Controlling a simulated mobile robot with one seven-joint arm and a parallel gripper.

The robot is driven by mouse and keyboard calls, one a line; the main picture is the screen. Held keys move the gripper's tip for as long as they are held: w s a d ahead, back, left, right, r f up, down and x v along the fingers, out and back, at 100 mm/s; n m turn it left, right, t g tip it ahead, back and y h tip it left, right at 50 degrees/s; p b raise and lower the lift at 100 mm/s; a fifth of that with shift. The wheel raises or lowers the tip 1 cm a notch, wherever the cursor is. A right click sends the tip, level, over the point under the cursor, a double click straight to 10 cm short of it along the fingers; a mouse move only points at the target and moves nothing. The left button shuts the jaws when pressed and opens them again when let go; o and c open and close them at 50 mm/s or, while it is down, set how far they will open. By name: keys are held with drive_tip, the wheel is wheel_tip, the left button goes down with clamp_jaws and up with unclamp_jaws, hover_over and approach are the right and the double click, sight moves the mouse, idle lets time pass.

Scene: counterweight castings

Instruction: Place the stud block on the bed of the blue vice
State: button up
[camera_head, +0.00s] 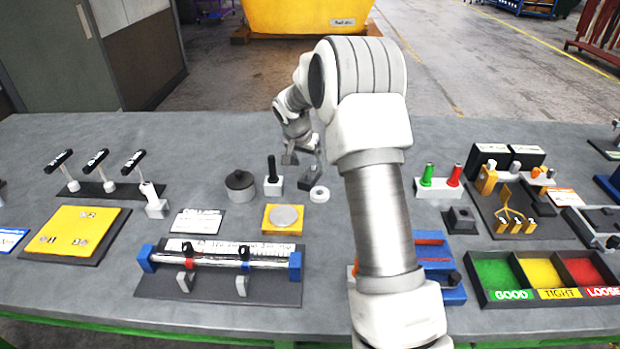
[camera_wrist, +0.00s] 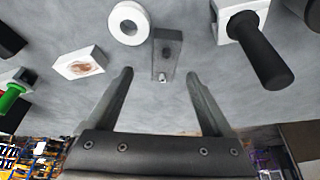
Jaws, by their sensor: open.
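A dark grey block (camera_head: 309,179) that looks like the stud block lies on the bench near the middle. In the wrist view the block (camera_wrist: 167,52) has a small pale stud at its near end. My gripper (camera_wrist: 162,85) is open and empty. Its fingertips point at the block, which is ahead of the gap and not between the fingers. In the head view my gripper (camera_head: 301,160) is just beyond the block. The blue vice (camera_head: 453,295) stands at the front edge right of centre, partly hidden behind my arm; its bed is only partly visible.
A white ring (camera_head: 319,194) and a white block with a black handle (camera_head: 273,183) stand close to the block. A yellow block with a round disc (camera_head: 283,218) is nearer. Red and green pegs on a white base (camera_head: 438,188) stand beyond the vice.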

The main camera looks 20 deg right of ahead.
sight(310, 174)
drive_tip(key=shift+w+a+x, duration=0.1)
drive_tip(key=shift+w+x, duration=0.05)
drive_tip(key=shift+x, duration=1.25)
drive_tip(key=shift+w+a+x, duration=0.1)
drive_tip(key=shift+w+x, duration=0.05)
drive_tip(key=shift+x, duration=1.3)
drive_tip(key=shift+a+r, duration=0.1)
drive_tip(key=shift+c, duration=0.2)
clamp_jaws()
drive_tip(key=shift+r, duration=0.1)
